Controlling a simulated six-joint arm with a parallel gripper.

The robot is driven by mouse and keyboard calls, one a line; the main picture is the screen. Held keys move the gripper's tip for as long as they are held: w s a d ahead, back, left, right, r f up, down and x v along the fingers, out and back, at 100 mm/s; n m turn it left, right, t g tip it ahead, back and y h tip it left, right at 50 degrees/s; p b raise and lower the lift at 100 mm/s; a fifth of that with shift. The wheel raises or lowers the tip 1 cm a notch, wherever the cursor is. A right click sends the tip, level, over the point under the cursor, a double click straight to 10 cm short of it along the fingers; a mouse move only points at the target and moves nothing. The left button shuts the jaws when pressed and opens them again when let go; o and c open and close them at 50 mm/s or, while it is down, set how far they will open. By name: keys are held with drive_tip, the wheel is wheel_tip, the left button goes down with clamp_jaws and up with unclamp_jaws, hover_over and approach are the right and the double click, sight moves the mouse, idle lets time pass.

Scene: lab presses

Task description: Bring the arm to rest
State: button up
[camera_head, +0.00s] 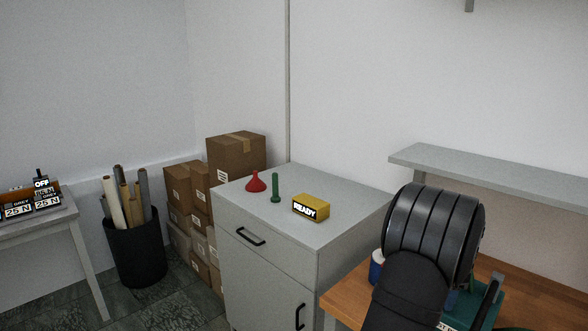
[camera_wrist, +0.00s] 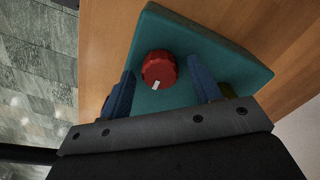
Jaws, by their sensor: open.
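My gripper (camera_wrist: 163,84) is open in the wrist view, its two blue fingers wide apart with nothing held between them. A round red knob with a white mark (camera_wrist: 158,68) is seen in the gap between the fingertips. I cannot tell how far it is from them. The knob is on a teal panel (camera_wrist: 205,62) on a wooden table (camera_wrist: 105,30). In the head view my dark arm reaches over the wooden table (camera_head: 540,299) at the lower right and hides most of the teal panel (camera_head: 490,308) and my fingers.
A grey cabinet (camera_head: 262,262) left of the table bears a red funnel (camera_head: 255,183), a green object (camera_head: 275,190) and a yellow READY box (camera_head: 311,208). A shelf (camera_head: 490,174) is on the wall behind my arm. Cardboard boxes (camera_head: 236,157) and a black bin (camera_head: 136,254) stand further left.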

wheel_tip(320, 180, up, 17)
wheel_tip(320, 180, down, 18)
drive_tip(key=shift+r, duration=0.2)
drive_tip(key=shift+r+n, duration=0.25)
drive_tip(key=shift+n, duration=0.55)
drive_tip(key=n, duration=1)
drive_tip(key=shift+n, duration=2.2)
